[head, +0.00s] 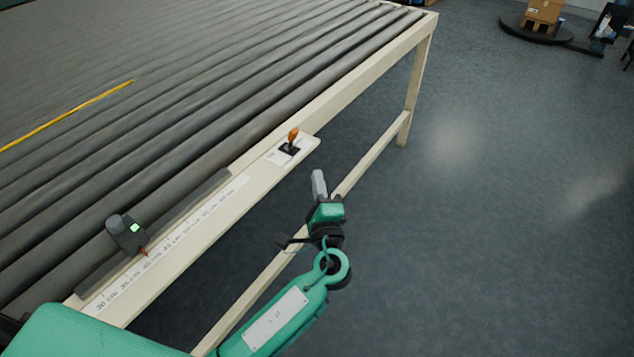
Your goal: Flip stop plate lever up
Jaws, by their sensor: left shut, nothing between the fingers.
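The lever (292,139) has an orange-brown knob on a small black base. It stands on a white labelled plate at the conveyor's front edge and its knob points up, tilted slightly. My left gripper (318,180) is shut and empty. In the picture it is just below and to the right of the lever, apart from it, beyond the edge of the frame rail. My right gripper is not in view.
The roller conveyor (230,110) fills the upper left, with a cream frame and a ruler strip (170,243). Open grey floor (500,200) lies to the right. A cardboard box (542,12) stands far back.

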